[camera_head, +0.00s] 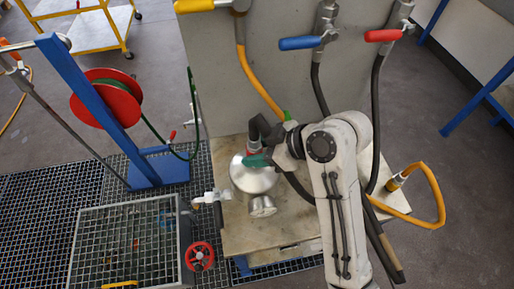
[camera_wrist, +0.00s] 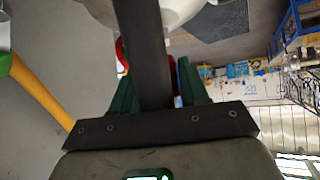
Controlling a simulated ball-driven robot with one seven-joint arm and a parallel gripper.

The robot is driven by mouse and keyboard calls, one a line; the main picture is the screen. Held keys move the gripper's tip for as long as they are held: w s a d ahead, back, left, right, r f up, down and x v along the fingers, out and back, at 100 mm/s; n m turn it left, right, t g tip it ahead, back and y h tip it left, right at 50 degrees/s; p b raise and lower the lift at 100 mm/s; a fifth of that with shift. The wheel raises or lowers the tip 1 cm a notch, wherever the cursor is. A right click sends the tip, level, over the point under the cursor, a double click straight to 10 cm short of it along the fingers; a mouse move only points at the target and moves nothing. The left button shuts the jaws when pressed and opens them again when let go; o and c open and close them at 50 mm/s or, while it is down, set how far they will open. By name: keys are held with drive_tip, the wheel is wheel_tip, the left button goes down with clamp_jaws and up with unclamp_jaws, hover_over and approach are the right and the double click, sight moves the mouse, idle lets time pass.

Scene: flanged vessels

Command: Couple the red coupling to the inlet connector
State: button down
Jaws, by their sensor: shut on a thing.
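My gripper (camera_head: 258,160), with green fingers, is at the top of the shiny metal vessel (camera_head: 252,181). It is shut on the red coupling (camera_head: 251,152) at the end of a black hose (camera_head: 256,128). In the wrist view the dark hose (camera_wrist: 150,50) runs between my green fingers (camera_wrist: 155,90), and red edges of the coupling (camera_wrist: 121,52) show behind it. The inlet connector is hidden under the coupling and my fingers. I cannot tell whether the coupling touches it or sits on it.
A grey panel (camera_head: 215,70) stands behind, with blue (camera_head: 299,43) and red (camera_head: 383,36) valve handles. A yellow hose (camera_head: 258,80) with a green end (camera_head: 287,116) hangs close by my wrist. A white side valve (camera_head: 211,197) and red handwheel (camera_head: 200,256) are at left.

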drive_tip(key=shift+f+b, duration=0.4)
drive_tip(key=shift+f, duration=0.35)
drive_tip(key=shift+c, duration=2.4)
unclamp_jaws()
drive_tip(key=b+v, duration=0.1)
drive_tip(key=v, duration=0.9)
drive_tip(key=shift+d+r, duration=0.25)
drive_tip(key=shift+r, duration=0.05)
drive_tip(key=shift+s, duration=0.1)
drive_tip(key=s+d+f+m+h, duration=0.3)
drive_tip(key=s+d+f+m, duration=0.25)
drive_tip(key=f, duration=0.25)
drive_tip(key=s+d+f+m+h, duration=0.2)
drive_tip(key=s+d+f+m, duration=0.35)
drive_tip(key=f, duration=0.35)
drive_tip(key=s+d+f+m+h, duration=0.2)
drive_tip(key=s+d+f, duration=0.1)
drive_tip(key=s+d, duration=0.2)
drive_tip(key=s+d+f+m+g+h, duration=0.1)
drive_tip(key=s+d+f+m+h, duration=0.1)
drive_tip(key=s+d, duration=0.4)
drive_tip(key=shift+s+f+m+h, duration=0.4)
drive_tip(key=shift+s+h, duration=0.1)
drive_tip(key=shift+s, duration=0.65)
